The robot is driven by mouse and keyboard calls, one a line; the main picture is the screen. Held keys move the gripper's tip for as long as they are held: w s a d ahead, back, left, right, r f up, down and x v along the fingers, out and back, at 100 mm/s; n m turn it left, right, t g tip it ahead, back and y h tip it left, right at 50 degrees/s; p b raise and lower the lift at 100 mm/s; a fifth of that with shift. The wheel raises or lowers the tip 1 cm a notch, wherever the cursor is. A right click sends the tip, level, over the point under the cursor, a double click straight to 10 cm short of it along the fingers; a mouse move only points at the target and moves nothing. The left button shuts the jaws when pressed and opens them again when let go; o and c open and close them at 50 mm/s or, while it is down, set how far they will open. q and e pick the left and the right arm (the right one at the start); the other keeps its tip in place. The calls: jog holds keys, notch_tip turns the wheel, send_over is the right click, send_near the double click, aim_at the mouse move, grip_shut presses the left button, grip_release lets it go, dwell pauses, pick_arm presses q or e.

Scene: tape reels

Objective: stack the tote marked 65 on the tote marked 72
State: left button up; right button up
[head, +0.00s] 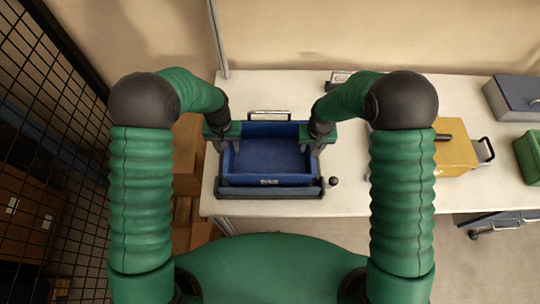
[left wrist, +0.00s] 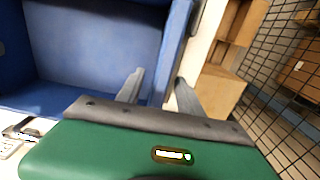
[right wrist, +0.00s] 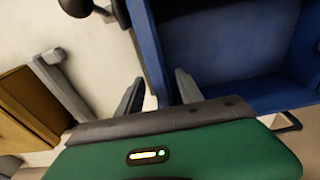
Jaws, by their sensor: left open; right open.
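A blue open tote (head: 266,158) stands on the white table, with a small label on its front that is too small to read. It looks empty. I cannot tell whether it is marked 65 or 72, and no second tote is clearly seen. My left gripper (head: 222,145) is open at the tote's left side; in the left wrist view its fingers (left wrist: 158,90) are either side of the tote's side wall (left wrist: 175,50). My right gripper (head: 318,145) is open at the right side; in the right wrist view its fingers (right wrist: 160,90) straddle the opposite wall (right wrist: 150,45).
A dark bar (head: 268,193) runs along the tote's front, with a knob (head: 333,181) beside it. A yellow box (head: 455,155), a grey-blue box (head: 515,97) and a green object (head: 528,157) stand to the right. A black mesh fence (head: 45,100) is at left, near cardboard boxes (head: 187,150).

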pick_arm(q)
jog(key=shift+s+a+r, duration=0.1)
jog(key=shift+s+a, duration=0.05)
pick_arm(e)
jog(key=shift+s+a+r, duration=0.1)
jog(key=shift+s+a, duration=0.05)
pick_arm(q)
jog(key=shift+s+a, duration=0.1)
jog(key=shift+c, duration=0.7)
pick_arm(e)
jog(key=shift+s+a, duration=0.1)
jog(key=shift+c, duration=0.7)
pick_arm(q)
jog(key=c, duration=0.5)
pick_arm(e)
jog(key=c, duration=0.5)
pick_arm(q)
jog(key=shift+w+d, duration=0.2)
jog(key=shift+d, duration=0.05)
grip_shut()
pick_arm(e)
jog(key=shift+d, duration=0.25)
grip_shut()
